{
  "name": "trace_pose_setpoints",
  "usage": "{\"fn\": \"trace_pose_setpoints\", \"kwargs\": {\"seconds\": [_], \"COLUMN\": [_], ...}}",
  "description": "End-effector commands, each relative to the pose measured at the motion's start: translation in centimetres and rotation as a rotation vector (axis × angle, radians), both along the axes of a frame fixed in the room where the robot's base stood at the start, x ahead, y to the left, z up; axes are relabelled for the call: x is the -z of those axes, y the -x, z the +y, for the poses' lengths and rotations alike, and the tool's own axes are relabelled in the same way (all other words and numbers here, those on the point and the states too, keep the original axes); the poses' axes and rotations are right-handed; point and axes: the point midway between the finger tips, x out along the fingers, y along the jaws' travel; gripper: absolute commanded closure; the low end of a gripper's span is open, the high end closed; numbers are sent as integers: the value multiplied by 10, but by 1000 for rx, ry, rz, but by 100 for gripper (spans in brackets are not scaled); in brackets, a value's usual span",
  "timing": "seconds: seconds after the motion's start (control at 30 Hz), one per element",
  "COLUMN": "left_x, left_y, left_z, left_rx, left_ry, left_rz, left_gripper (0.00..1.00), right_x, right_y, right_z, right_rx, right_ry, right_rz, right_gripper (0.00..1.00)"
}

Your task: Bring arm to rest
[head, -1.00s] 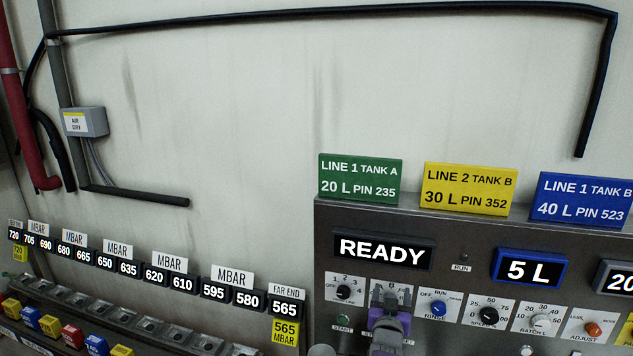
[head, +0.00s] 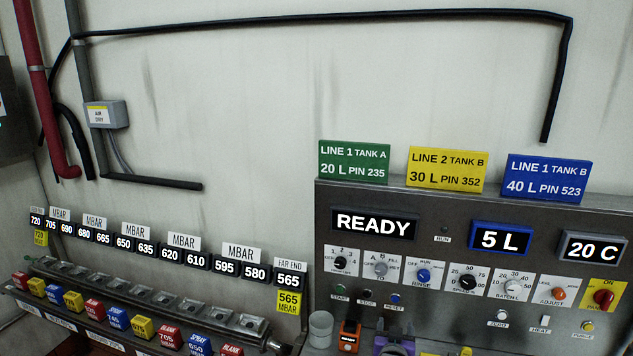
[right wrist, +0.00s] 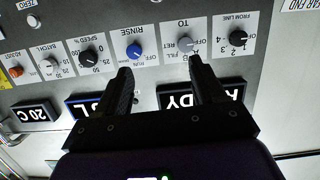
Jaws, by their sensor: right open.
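My right gripper (head: 393,343) shows at the bottom edge of the head view as a purple and grey shape, mostly cut off, below the control panel (head: 450,210). In the right wrist view its two dark fingers (right wrist: 160,72) are spread apart with nothing between them. There the panel appears upside down behind the fingers. One fingertip overlaps the edge of the TO dial (right wrist: 185,44) in the picture; touch cannot be told. The TO dial shows uncovered in the head view (head: 381,268). My left gripper is not in view.
The panel carries a READY display (head: 373,223), a 5 L display (head: 500,239) and a row of dials. An orange-topped object (head: 350,336) and a grey cylinder (head: 320,327) stand below it. A rack of coloured blocks (head: 110,312) runs along the left.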

Motion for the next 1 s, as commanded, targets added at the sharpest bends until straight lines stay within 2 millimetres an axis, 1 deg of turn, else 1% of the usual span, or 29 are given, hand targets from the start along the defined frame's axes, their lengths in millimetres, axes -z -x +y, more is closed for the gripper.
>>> {"fn": "trace_pose_setpoints", "kwargs": {"seconds": [0.03,0.17,0.27,0.3,0.37,0.4,0.47,0.5,0.53,0.57,0.6,0.63,0.7,0.77,0.8,0.87,0.9,0.97,1.0], "left_x": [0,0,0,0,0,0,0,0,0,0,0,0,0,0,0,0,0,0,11], "left_y": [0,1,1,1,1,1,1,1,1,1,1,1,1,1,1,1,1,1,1], "left_z": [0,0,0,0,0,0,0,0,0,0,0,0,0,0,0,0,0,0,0], "left_rx": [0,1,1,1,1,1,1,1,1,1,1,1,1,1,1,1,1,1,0], "left_ry": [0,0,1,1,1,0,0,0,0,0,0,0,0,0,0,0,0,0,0], "left_rz": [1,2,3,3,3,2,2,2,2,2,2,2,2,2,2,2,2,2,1], "left_gripper": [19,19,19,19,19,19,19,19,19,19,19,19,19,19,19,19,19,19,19], "right_x": [20,75,129,153,190,212,242,259,271,280,290,296,306,310,311,310,308,303,315], "right_y": [7,29,59,76,105,126,160,184,201,219,240,256,290,316,332,356,371,392,389], "right_z": [-4,-10,-13,-12,-10,-6,2,9,15,21,30,37,53,67,76,90,99,113,113], "right_rx": [3,1,-2,-6,-12,-19,-32,-45,-54,-64,-79,-90,-118,-144,-162,-191,-213,-246,-249], "right_ry": [-10,-44,-88,-112,-155,-187,-240,-277,-306,-334,-372,-400,-464,-518,-552,-605,-640,-692,-685], "right_rz": [45,180,320,387,493,564,671,740,791,838,897,938,1024,1090,1129,1185,1220,1269,1264], "right_gripper": [31,31,31,31,31,31,31,31,31,31,31,31,31,31,31,31,31,31,31]}}
